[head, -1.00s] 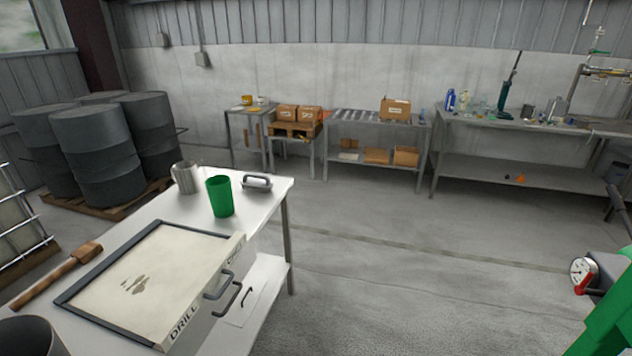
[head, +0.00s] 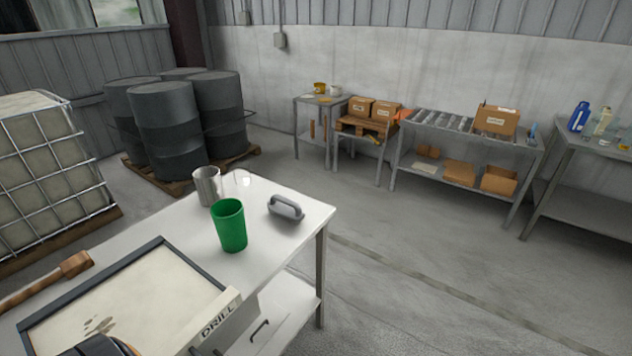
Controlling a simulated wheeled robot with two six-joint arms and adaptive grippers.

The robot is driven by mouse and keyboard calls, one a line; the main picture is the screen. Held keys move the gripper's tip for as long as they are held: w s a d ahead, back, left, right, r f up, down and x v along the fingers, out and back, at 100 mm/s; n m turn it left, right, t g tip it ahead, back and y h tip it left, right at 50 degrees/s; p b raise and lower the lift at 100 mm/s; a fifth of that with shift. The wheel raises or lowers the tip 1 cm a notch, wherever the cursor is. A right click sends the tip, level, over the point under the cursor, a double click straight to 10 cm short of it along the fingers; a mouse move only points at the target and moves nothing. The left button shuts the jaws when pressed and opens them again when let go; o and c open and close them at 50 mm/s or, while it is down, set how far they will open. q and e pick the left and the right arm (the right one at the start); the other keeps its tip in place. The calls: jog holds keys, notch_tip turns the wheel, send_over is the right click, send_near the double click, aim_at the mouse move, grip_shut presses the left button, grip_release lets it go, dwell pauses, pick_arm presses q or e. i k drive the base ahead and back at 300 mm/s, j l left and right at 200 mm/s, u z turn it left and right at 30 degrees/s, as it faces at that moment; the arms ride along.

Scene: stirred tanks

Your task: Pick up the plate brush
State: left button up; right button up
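A brown wooden-handled tool (head: 45,280) lies at the left edge of the white table (head: 310,208), beside a framed tray; it looks like the plate brush, though its bristles are not clear and its left end is cut off. A grey block with an arched handle (head: 286,208) lies near the table's far right corner; I cannot tell whether it is a brush. Neither of my grippers is in view. A dark rounded part at the bottom left edge may be mine.
The dark-framed tray marked DRILL (head: 215,318) covers the table's near part. A green cup (head: 230,226), a metal mug (head: 207,186) and a clear vessel (head: 238,182) stand behind it. Drums (head: 170,125) and a caged tank (head: 40,180) stand left. The floor right is clear.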

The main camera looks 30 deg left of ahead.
aim_at(282, 205)
jog(key=i, duration=3.3)
jog(key=i+u, duration=0.35)
jog(key=u, duration=0.15)
jog(key=i+l+u, duration=0.25)
jog(key=u, duration=0.2)
jog(key=i+u, duration=0.1)
jog(key=u, duration=2.6)
